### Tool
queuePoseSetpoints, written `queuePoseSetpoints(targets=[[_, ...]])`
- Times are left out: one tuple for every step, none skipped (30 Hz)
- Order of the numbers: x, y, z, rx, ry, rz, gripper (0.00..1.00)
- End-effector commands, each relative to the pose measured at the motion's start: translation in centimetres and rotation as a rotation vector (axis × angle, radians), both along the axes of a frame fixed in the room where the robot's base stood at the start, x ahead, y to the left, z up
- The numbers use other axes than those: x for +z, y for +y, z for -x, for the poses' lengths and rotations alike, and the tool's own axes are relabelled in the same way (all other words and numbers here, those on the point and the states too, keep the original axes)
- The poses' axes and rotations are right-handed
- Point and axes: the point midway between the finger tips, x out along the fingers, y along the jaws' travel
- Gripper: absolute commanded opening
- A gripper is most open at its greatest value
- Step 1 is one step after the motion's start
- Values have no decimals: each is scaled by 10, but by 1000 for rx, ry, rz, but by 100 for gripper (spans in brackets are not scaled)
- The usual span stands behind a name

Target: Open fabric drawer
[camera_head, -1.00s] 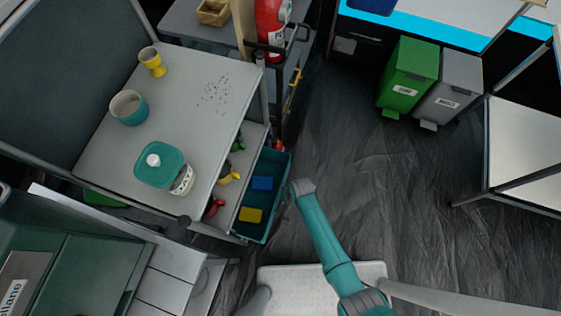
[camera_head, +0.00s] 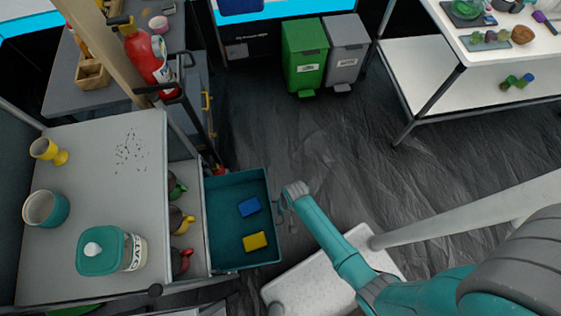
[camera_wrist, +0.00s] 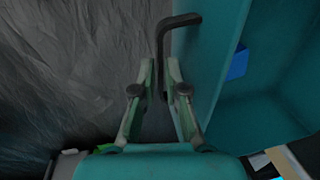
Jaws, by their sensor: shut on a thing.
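The teal fabric drawer (camera_head: 225,222) stands out from the right side of the shelf unit, open at the top. A blue block (camera_head: 249,207) and a yellow block (camera_head: 256,241) lie on its floor. In the wrist view the drawer's teal front wall (camera_wrist: 215,50) is at the right, with a dark bent handle (camera_wrist: 163,42) on it. My gripper (camera_wrist: 160,92) has its fingers on both sides of the handle and is shut on it. In the head view my gripper (camera_head: 283,199) is at the drawer's outer side, where the handle is mostly hidden.
Several mugs (camera_head: 178,220) stand on the shelf beside the drawer. Green (camera_head: 304,55) and grey bins (camera_head: 346,48) stand farther back. The dark floor (camera_head: 310,130) right of the drawer is clear.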

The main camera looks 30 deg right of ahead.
Motion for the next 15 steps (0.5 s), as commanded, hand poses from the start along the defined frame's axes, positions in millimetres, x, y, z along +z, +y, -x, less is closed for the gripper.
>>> queuePoseSetpoints(targets=[[0, 0, 1, 0, 1, 1, 0], [0, 0, 1, 0, 1, 1, 0], [0, 0, 1, 0, 1, 1, 0], [0, 0, 1, 0, 1, 1, 0], [0, 0, 1, 0, 1, 1, 0], [0, 0, 1, 0, 1, 1, 22], [0, 0, 1, 0, 1, 1, 29], [0, 0, 1, 0, 1, 1, 37], [0, 0, 0, 0, 1, 1, 37], [0, 0, 0, 0, 1, 1, 37], [0, 0, 0, 0, 1, 0, 37], [0, 0, 0, 0, 1, 0, 37], [0, 0, 0, 0, 0, 0, 37], [0, 0, 0, 0, 0, 0, 37], [0, 0, 0, 0, 0, 0, 37]])
